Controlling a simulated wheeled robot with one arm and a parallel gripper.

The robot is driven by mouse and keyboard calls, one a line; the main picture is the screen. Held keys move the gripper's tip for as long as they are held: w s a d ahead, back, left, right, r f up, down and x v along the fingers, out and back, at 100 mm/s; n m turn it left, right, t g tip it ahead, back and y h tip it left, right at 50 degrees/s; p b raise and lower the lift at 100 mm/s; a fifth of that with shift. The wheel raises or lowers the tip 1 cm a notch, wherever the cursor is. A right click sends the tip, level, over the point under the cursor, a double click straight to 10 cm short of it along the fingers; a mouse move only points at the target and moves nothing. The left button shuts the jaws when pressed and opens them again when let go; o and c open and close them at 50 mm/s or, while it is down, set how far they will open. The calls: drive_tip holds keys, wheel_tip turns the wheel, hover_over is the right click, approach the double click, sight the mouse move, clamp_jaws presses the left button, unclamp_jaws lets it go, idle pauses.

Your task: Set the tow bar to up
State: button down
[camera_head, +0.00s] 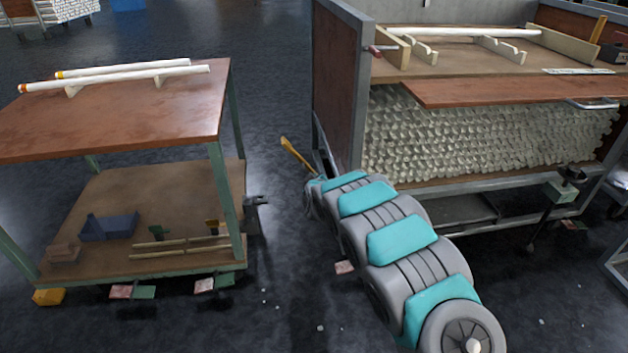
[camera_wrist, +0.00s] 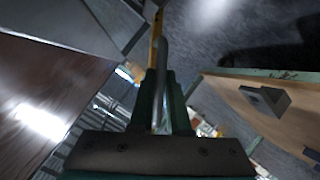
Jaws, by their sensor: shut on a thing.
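The tow bar (camera_head: 297,155) shows in the head view as a short yellow-ended bar. It slants up and to the left from the lower left end of the big cart, near floor level. In the wrist view, a grey bar (camera_wrist: 162,57) stands between the dark fingers of my gripper (camera_wrist: 161,88), with a yellow part (camera_wrist: 155,28) just beyond it. My gripper is shut on this bar. In the head view, my arm hides the gripper and the bar's lower part.
The big cart (camera_head: 338,85) with stacked tubes stands on the right.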

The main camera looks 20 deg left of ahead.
drive_tip(key=c, duration=0.9)
unclamp_jaws()
drive_tip(key=v, duration=0.7)
drive_tip(key=shift+s+d+r, duration=0.15)
drive_tip(key=shift+s, duration=0.2)
drive_tip(key=shift+s, duration=0.1)
